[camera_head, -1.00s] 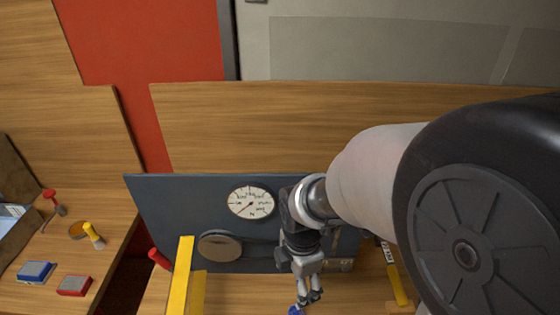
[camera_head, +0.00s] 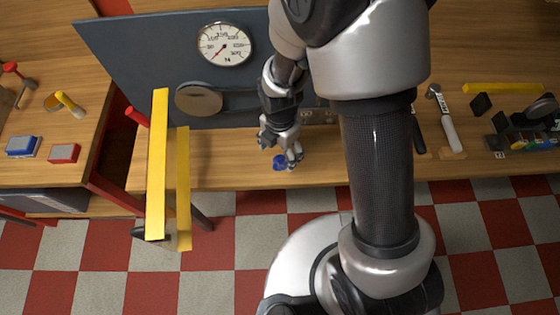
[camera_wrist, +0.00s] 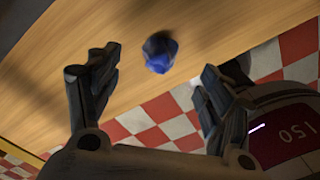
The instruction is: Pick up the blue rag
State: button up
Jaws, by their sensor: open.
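The blue rag (camera_head: 279,162) is a small crumpled bundle on the wooden bench near its front edge. In the wrist view the rag (camera_wrist: 160,52) lies beyond the fingertips, roughly in line with the gap between them. My gripper (camera_head: 284,155) is just above and beside the rag in the head view. Its two fingers are spread apart with nothing between them in the wrist view (camera_wrist: 152,72). The head view does not clearly show whether a finger touches the rag.
A dark panel with a round gauge (camera_head: 223,45) stands behind. Yellow rails (camera_head: 158,165) are left of my gripper. A hammer (camera_head: 447,125) and other tools lie to the right. Blue (camera_head: 23,146) and red (camera_head: 64,153) boxes sit on the left bench. Checkered floor (camera_head: 235,228) lies in front.

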aim_at(280, 157)
notch_tip(280, 157, down, 6)
jog(key=shift+w+r+b, duration=0.1)
jog(key=shift+r+b, duration=0.15)
jog(key=shift+b, duration=0.95)
jog(key=shift+r, duration=0.1)
jog(key=shift+c, duration=0.5)
jog(key=c, duration=1)
jog(key=shift+c, duration=0.2)
notch_tip(280, 157, up, 20)
jog(key=p, duration=0.6)
jog(key=shift+p, duration=0.3)
jog(key=o, duration=0.6)
jog(key=shift+c, duration=0.2)
jog(key=c, duration=0.5)
